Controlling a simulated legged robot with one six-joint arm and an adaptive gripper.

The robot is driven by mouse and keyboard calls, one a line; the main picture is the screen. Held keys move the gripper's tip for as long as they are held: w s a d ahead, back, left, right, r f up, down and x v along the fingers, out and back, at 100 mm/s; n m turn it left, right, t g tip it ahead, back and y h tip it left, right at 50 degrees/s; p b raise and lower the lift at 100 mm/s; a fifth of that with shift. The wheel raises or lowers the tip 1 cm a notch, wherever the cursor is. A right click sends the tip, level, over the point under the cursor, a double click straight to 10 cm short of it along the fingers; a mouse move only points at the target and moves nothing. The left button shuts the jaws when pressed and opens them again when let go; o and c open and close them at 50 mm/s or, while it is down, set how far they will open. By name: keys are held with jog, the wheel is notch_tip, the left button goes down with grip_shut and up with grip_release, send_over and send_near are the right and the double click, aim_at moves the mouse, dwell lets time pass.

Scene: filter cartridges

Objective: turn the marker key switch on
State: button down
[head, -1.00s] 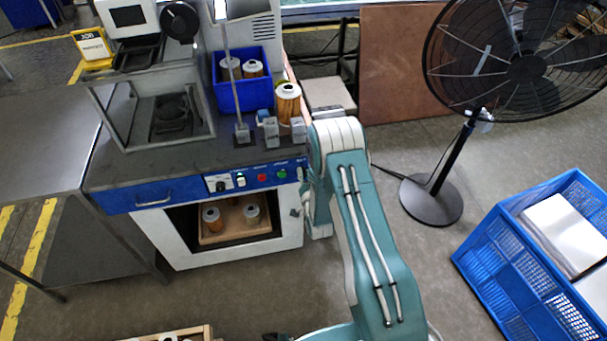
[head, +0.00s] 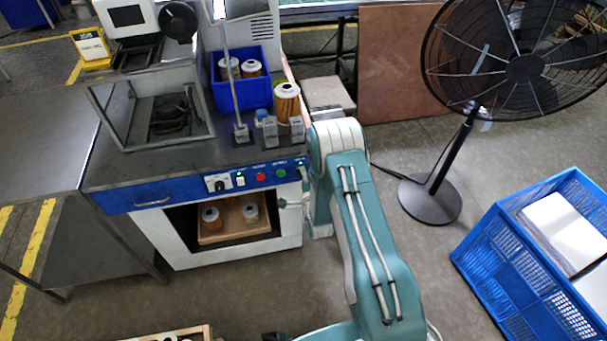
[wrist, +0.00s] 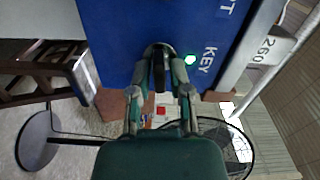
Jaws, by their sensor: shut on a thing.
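The marker key switch (wrist: 159,72) is a dark, narrow grip in a round grey collar on the blue panel. It sits beside the white "KEY" lettering in the wrist view. In the head view my gripper and wrist are at the right end of the blue control strip (head: 160,194), and the arm largely hides the key switch there.
The strip also carries a black knob (head: 220,185), a white switch (head: 240,181), a red button (head: 261,177) and a green button (head: 281,174). Cartridges stand in a blue bin (head: 226,99) above. A fan (head: 430,198) and blue crate (head: 505,270) stand right, with open floor between.

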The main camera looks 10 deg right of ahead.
jog(key=shift+d+f+m, duration=0.15)
jog(key=shift+m, duration=0.55)
jog(key=c, duration=0.7)
grip_release()
jog(key=shift+d, duration=0.1)
jog(key=shift+c, duration=0.2)
jog(key=s, duration=1.1)
jog(key=shift+s, duration=0.4)
jog(key=shift+f, duration=0.1)
